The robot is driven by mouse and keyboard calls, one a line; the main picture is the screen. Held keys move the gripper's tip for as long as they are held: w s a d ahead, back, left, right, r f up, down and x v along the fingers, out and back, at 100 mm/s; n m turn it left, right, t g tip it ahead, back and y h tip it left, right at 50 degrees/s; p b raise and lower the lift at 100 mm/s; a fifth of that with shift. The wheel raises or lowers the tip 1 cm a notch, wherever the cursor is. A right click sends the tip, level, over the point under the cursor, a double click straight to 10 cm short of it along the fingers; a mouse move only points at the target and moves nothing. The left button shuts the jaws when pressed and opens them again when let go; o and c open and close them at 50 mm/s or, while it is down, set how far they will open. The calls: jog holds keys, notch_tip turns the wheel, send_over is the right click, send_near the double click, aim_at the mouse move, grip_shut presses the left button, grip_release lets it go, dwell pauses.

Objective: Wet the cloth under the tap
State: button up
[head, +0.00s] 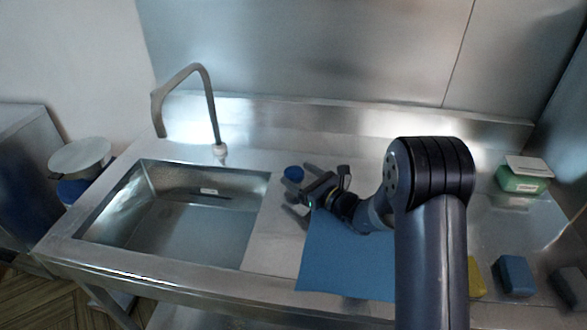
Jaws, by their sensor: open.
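A flat blue sheet (345,267), which looks like the cloth, lies spread on the steel counter right of the sink, partly hidden behind my arm. The tap (207,103) is a tall bent spout, its outlet near the sink's back right edge. I see no water running. The sink basin (178,235) looks empty apart from a small dark slot with a pale label on its back wall. My gripper (291,191) is open at the sheet's upper left, pointing left. I see nothing between its fingers. Whether it touches the counter is unclear.
A small blue round object (293,173) sits beside the gripper's far finger. At right are a green box with a pale top (524,177) and yellow (475,278), blue (515,275) and grey (569,287) blocks. A round-lidded container (80,158) stands left of the sink.

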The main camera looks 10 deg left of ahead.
jog(key=shift+x, duration=1.4)
jog(key=shift+c, duration=0.3)
jog(key=c, duration=0.9)
